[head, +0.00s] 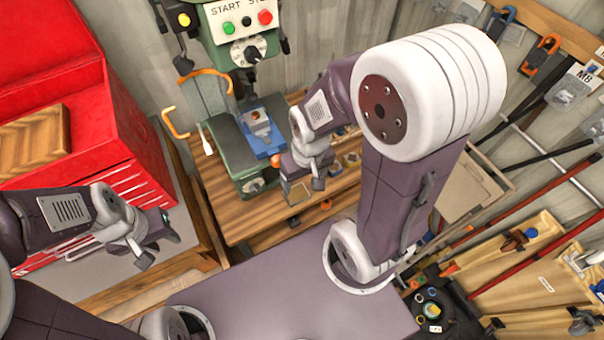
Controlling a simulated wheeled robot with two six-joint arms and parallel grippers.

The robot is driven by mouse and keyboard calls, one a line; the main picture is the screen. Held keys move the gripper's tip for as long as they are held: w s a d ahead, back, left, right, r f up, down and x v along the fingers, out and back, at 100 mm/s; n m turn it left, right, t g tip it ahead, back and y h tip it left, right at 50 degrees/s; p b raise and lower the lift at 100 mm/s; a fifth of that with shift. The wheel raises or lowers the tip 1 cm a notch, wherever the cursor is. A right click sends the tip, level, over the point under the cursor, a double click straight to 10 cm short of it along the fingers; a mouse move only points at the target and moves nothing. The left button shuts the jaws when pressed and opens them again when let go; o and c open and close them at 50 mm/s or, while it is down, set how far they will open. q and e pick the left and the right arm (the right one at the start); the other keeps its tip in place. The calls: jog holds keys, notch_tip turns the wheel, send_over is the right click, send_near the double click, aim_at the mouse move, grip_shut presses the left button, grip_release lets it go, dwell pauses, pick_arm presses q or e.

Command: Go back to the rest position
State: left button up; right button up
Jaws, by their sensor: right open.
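My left gripper (160,249) is at the left, in front of the red tool cabinet and over the grey floor. Its two fingers stand apart with nothing seen between them. My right gripper (297,174) hangs from a raised, bent arm over the wooden workbench (227,208), just right of the green drill press base (232,157). Its fingers are apart. An orange-brown item lies behind or below it, and I cannot tell whether they touch.
The drill press head (241,28) with start and stop buttons rises behind the bench. A blue vise (262,139) sits on its base, close to my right gripper. The red cabinet (112,150) fills the left.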

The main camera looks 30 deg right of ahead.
notch_tip(320, 180, down, 17)
jog(key=b, duration=1.7)
jog(key=shift+a+r, duration=0.1)
jog(key=shift+w, duration=0.15)
